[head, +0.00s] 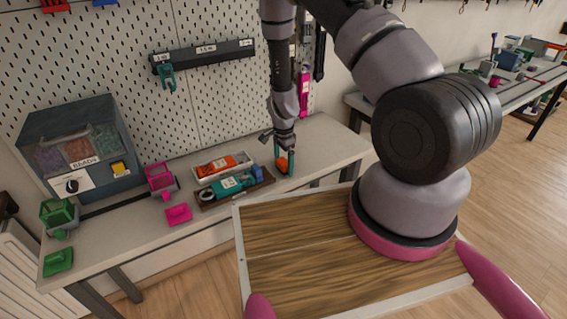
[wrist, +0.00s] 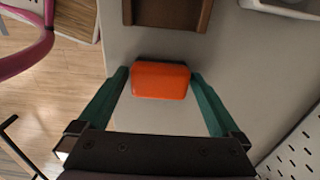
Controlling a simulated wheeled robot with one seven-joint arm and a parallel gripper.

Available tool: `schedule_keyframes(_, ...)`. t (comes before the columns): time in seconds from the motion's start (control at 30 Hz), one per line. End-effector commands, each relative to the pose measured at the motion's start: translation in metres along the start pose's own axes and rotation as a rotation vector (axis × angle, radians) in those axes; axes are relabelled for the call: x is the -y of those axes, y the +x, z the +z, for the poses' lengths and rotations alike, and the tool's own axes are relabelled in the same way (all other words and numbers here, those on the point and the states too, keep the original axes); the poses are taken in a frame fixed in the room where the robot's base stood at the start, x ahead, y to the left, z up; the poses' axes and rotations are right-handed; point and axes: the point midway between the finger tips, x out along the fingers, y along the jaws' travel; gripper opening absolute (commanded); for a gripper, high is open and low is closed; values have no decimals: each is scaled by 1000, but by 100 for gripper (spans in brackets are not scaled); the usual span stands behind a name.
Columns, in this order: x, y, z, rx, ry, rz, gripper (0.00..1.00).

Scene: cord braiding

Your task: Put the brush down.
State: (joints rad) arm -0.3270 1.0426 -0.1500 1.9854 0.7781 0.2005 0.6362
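An orange block-shaped piece, which I take to be the brush (wrist: 160,80), sits between the tips of my gripper's two teal fingers. The fingertips of my gripper (wrist: 160,73) meet its two sides in the wrist view. In the head view the orange piece (head: 283,163) shows small between the fingers of my gripper (head: 286,163), low over the bench by the right end of the brown tray. I cannot tell whether it touches the bench. Any bristles are hidden.
A brown tray (head: 207,205) with a teal tool and other small items lies left of my gripper. Behind it is a white tray (head: 199,180) with an orange item. The grey bench (head: 318,141) is clear to the right. A pegboard (head: 205,104) stands behind.

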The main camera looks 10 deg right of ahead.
Motion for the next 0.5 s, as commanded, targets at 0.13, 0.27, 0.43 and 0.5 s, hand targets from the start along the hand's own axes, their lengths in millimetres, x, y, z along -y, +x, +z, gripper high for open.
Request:
schedule_keyframes(0.13,0,-1,0,0,0,0,100)
schedule_keyframes(0.27,0,-10,0,-1,-1,-2,100)
schedule_keyframes(0.43,1,-41,1,-1,-2,-4,100)
schedule_keyframes(0.5,1,-57,1,-1,-4,-4,100)
